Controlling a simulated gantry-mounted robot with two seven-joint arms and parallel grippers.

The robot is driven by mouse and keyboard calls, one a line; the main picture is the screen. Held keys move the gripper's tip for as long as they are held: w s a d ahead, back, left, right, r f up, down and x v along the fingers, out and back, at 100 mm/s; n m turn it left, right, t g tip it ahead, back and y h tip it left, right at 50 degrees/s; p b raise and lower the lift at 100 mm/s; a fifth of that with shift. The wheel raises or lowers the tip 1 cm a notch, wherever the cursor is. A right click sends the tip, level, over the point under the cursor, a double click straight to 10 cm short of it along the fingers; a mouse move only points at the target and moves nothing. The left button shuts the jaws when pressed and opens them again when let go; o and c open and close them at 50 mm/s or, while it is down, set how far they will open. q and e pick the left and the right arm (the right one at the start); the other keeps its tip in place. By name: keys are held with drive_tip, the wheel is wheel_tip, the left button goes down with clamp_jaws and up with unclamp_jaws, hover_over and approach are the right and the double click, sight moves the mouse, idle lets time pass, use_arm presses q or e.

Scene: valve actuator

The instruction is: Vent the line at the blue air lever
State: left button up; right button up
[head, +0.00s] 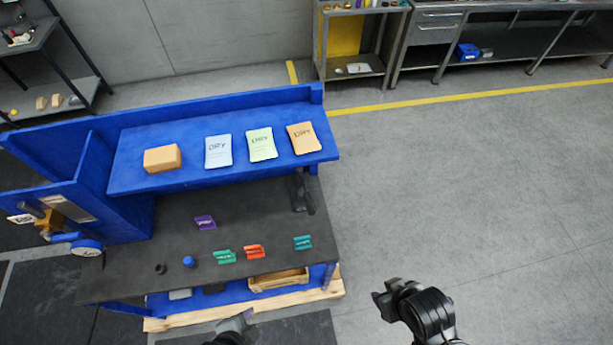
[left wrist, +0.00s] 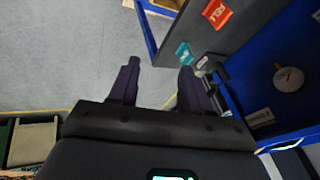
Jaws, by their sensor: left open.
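At the left end of the blue bench, a brass valve body (head: 47,220) carries a blue lever-like part (head: 65,237). A round white gauge (head: 87,247) sits beside it. A white round dial (left wrist: 288,79) shows at the right of the left wrist view; the lever cannot be made out there. My left gripper (head: 240,324) is at the bottom of the head view, in front of the bench and well right of the valve. In the left wrist view its fingers (left wrist: 157,85) are apart, with nothing between them. My right gripper (head: 384,299) is right of the bench; its jaws are unclear.
The dark bench top (head: 270,210) holds purple (head: 205,222), green (head: 225,257), red (head: 254,251) and teal (head: 302,242) tags and a blue knob (head: 188,261). A shelf above holds a cardboard box (head: 162,158) and packets. Open floor lies to the right.

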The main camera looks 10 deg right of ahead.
use_arm(q)
drive_tip(key=a+r+n+y, duration=0.2)
drive_tip(key=a+r+n, duration=0.3)
drive_tip(key=a+n, duration=0.5)
drive_tip(key=shift+a+n+g+y, duration=0.3)
drive_tip(key=shift+n+g, duration=0.1)
drive_tip(key=shift+n, duration=1.5)
drive_tip(key=shift+s, duration=0.1)
